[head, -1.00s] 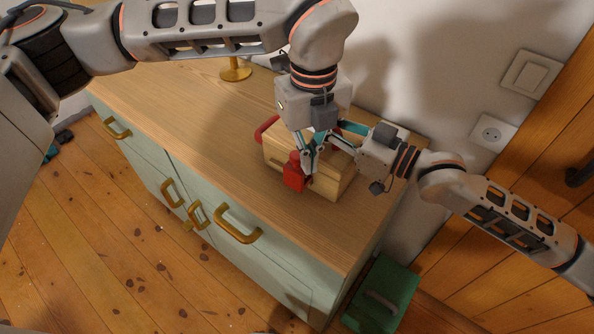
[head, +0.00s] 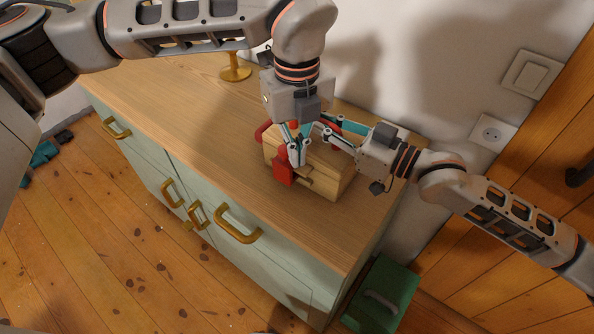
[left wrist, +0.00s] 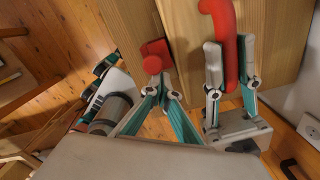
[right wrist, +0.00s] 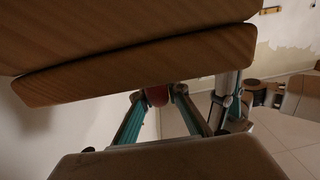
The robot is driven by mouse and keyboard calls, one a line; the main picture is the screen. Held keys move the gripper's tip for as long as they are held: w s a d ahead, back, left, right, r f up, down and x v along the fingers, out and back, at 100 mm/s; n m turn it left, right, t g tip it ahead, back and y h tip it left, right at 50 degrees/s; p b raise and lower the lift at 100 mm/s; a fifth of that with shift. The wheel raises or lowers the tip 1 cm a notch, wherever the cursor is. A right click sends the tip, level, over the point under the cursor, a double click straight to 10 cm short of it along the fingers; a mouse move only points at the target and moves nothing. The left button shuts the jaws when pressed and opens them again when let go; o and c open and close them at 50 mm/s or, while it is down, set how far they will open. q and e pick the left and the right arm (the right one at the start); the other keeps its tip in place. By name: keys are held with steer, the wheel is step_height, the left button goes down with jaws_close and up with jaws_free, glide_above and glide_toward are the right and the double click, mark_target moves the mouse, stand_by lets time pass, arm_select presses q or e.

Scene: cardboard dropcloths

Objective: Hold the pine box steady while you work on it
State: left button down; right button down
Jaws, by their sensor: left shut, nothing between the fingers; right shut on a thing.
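The pine box (head: 328,182) sits on the cabinet top near its right end. Red handles show at its sides; the right-hand handle (left wrist: 226,40) is between the fingers of my right gripper (left wrist: 230,52), shut on it. A red block (head: 283,170) is at the box's front edge, with a dark gap beside it; the block also shows in the left wrist view (left wrist: 155,54). My left gripper (head: 296,158) is shut and empty, its tips beside the red block. Whether they touch is unclear. The left gripper and wrist hide part of the box's top.
The wooden cabinet top (head: 180,100) is clear left of the box. A brass stand (head: 235,74) is at the back, near the wall. Brass handles (head: 238,224) stick out from the cabinet front. A green case (head: 382,293) stands on the floor at the right.

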mark_target(284, 147)
arm_select(q)
steer(key=shift+w+a, duration=0.55)
steer(key=shift+a, duration=0.3)
steer(key=shift+w+a, duration=0.2)
steer(key=shift+a, duration=0.1)
steer(key=shift+w+a, duration=0.15)
steer(key=shift+s+d, duration=0.6)
steer(key=shift+d, duration=0.25)
step_height(284, 147, up, 7)
stand_by(0.6)
arm_select(e)
steer(key=c, duration=1.9)
jaws_free()
